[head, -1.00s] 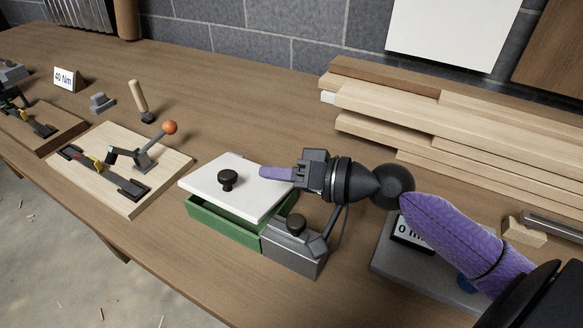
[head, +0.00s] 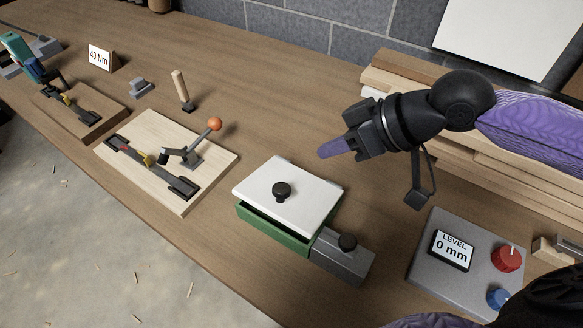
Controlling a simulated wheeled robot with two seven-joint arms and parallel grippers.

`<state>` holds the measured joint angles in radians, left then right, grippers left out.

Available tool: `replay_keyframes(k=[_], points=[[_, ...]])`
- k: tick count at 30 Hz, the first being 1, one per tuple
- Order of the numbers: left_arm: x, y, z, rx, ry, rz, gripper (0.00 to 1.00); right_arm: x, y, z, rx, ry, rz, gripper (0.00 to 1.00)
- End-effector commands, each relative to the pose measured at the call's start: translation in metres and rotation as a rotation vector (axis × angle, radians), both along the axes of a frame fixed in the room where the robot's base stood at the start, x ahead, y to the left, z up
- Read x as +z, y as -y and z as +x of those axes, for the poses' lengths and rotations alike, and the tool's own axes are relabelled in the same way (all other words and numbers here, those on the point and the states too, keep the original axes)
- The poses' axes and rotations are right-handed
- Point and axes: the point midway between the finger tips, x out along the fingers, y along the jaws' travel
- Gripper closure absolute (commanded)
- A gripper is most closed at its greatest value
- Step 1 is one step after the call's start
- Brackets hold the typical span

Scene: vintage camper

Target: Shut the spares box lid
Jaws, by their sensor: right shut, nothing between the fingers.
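The spares box is a green box (head: 273,234) on the workbench, with a white lid (head: 310,192) that carries a black round knob (head: 282,191). The lid lies over the box, and a narrow dark gap shows between the lid and the box's front wall. My right gripper (head: 325,152) is shut and empty, with its purple fingers pointing left. It hangs above and behind the lid's right part, apart from it. My left gripper is not in view.
A level control panel (head: 428,277) stands farther right. A toggle clamp board (head: 182,205) lies left. Stacked planks (head: 378,80) lie behind my right arm.

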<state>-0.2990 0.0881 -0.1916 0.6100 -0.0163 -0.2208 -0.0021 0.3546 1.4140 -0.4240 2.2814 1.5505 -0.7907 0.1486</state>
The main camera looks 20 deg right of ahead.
Motion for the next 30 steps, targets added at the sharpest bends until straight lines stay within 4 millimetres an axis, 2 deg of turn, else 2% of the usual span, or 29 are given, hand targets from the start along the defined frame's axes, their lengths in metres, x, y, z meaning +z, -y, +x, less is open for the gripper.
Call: replay_keyframes(k=[3,10,15,21,30], points=[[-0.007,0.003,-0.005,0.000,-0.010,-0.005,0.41,-0.019,-0.017,0.012,0.002,0.003,0.009,1.00],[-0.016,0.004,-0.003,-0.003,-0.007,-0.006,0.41,-0.053,-0.045,0.034,0.001,0.000,0.007,1.00],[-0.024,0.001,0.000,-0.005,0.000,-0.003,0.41,-0.081,-0.050,0.030,-0.001,-0.003,0.001,1.00],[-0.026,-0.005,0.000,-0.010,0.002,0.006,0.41,-0.091,-0.053,0.028,-0.002,0.000,0.001,1.00],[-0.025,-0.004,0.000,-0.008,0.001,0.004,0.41,-0.091,-0.053,0.028,-0.002,0.000,0.001,1.00]])
